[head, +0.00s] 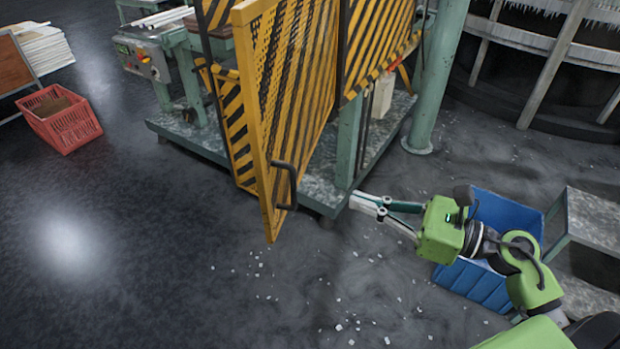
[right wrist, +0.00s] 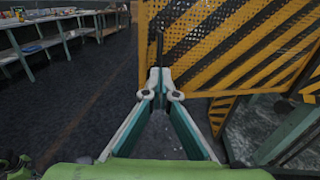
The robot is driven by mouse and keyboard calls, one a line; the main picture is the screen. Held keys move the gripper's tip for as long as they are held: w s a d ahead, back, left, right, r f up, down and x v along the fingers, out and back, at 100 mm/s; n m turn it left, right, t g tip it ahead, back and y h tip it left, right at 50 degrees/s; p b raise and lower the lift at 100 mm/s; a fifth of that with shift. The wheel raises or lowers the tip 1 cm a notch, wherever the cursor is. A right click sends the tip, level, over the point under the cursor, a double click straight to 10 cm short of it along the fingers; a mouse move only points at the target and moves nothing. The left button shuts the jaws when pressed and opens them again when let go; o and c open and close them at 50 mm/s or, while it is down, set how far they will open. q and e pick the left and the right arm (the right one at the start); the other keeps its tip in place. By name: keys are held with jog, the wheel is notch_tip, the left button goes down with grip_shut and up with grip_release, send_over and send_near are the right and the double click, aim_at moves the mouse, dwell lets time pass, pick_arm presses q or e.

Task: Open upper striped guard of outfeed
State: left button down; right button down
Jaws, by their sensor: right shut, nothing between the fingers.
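The yellow-and-black striped mesh guard (head: 300,90) stands out at an angle from the outfeed machine, its handle edge toward me. Its dark bar handle (head: 289,186) is near the lower corner of that edge. My right gripper (head: 357,201) is to the right of the handle, apart from it, with its fingers together and empty. In the right wrist view the fingertips (right wrist: 161,80) meet below the dark handle (right wrist: 159,49), with the striped mesh (right wrist: 235,45) filling the upper right. My left gripper is in neither view.
A blue crate (head: 476,285) and a grey metal step (head: 597,217) are beside my right arm. A green post (head: 433,90) rises behind it. A red crate (head: 64,121) sits far left. The floor in front of the guard is open, with small scattered fragments.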

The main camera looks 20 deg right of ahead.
jog(key=p+x, duration=0.5)
jog(key=x, duration=0.6)
jog(key=shift+w, duration=0.1)
